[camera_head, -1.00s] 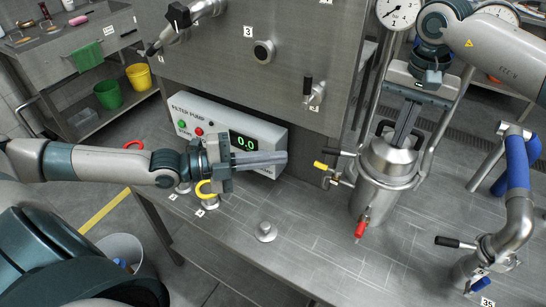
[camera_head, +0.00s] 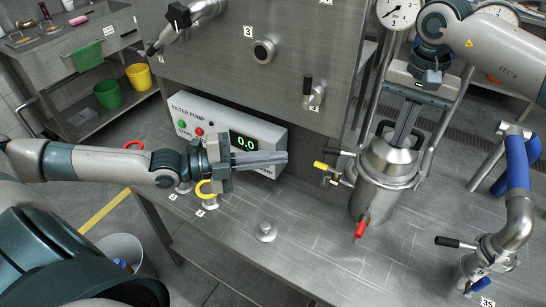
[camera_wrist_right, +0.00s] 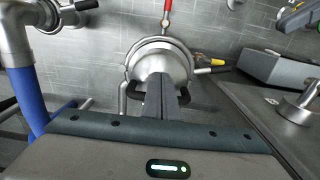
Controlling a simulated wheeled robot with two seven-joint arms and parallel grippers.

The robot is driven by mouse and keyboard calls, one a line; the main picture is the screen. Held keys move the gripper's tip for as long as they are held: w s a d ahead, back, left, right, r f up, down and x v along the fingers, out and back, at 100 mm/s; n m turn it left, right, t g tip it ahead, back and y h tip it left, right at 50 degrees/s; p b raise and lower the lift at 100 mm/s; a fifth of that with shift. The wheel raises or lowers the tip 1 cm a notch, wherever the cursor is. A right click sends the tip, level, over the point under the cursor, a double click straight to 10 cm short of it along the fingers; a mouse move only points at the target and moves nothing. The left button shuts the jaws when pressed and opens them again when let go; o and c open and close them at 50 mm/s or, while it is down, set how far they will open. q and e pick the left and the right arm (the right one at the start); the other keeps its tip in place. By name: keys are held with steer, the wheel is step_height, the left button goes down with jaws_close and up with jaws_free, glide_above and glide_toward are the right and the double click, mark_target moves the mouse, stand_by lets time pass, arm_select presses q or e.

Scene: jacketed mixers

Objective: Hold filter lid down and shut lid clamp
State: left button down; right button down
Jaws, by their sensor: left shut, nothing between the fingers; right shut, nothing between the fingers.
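The filter (camera_head: 375,195) is a steel cylinder standing on the bench right of centre in the head view, with its domed lid (camera_head: 383,158) on top. The lid also shows in the right wrist view (camera_wrist_right: 160,65). My right gripper (camera_head: 402,138) is shut and points down, its fingertips at the top of the lid; I cannot tell whether they press on it. A yellow-tipped handle (camera_head: 321,165) sits at the filter's left side near the rim; whether it is the lid clamp is unclear. My left gripper (camera_head: 284,158) is shut and empty, left of that handle.
The filter pump box (camera_head: 215,122) reads 0.0 behind my left gripper. A red-handled valve (camera_head: 360,230) sticks out low on the filter's front. A pipe with a blue sleeve (camera_head: 519,170) stands at the right. The bench front is mostly clear.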

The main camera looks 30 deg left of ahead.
steer(key=shift+w, duration=0.1)
stand_by(0.6)
steer(key=shift+w+r+p, duration=0.2)
steer(key=shift+r+p, duration=0.2)
steer(key=shift+r, duration=0.45)
steer(key=shift+r+p, duration=0.6)
steer(key=shift+r, duration=1)
steer(key=shift+w+r+p, duration=0.1)
steer(key=shift+r+p, duration=0.25)
steer(key=shift+r, duration=0.2)
steer(key=shift+s+r, duration=0.2)
steer(key=shift+r, duration=0.2)
steer(key=shift+s+f, duration=0.1)
steer(key=shift+f, duration=0.05)
